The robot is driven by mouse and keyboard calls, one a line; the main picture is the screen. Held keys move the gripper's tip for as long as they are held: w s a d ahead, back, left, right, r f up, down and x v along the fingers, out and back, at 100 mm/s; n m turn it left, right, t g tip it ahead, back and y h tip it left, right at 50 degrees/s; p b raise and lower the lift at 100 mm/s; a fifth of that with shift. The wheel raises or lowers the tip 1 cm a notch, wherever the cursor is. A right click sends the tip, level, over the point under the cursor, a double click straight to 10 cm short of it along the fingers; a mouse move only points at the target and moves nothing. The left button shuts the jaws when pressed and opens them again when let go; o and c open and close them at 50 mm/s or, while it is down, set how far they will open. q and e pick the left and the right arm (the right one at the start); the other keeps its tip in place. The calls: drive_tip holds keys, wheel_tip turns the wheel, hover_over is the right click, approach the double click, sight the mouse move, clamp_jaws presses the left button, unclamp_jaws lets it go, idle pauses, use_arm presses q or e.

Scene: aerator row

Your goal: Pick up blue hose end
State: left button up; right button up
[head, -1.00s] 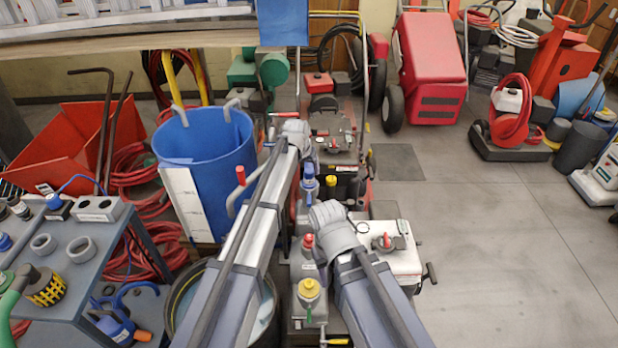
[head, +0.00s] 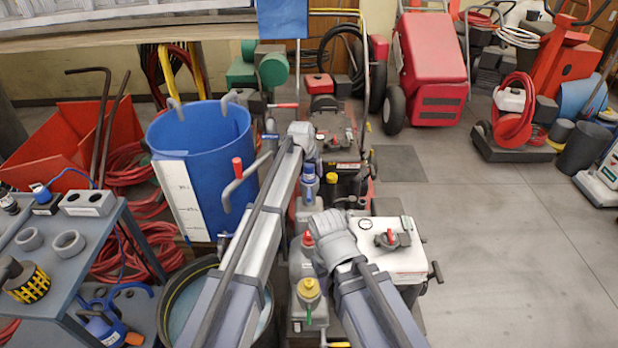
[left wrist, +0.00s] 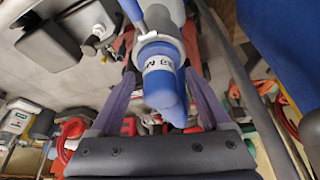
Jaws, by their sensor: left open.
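The blue hose end (left wrist: 162,72) fills the middle of the left wrist view, with a white lettered band and a grey collar. My left gripper (left wrist: 158,88) is open, with one purple-grey finger on each side of it; I cannot tell whether they touch it. In the head view a blue-topped fitting (head: 309,174) stands in the row just below the end of my left arm. My left gripper's fingers cannot be made out there. The end of my right arm (head: 335,240) is over the row near the red fitting (head: 308,240); its fingers are hidden.
A blue drum (head: 205,150) stands close left of my left arm. A grey table (head: 95,250) with rings is at far left. A white machine (head: 390,262) sits right of the row. A yellow-topped fitting (head: 309,292) is nearer me.

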use_arm(q)
drive_tip(key=shift+r, duration=0.1)
clamp_jaws()
idle(0.5)
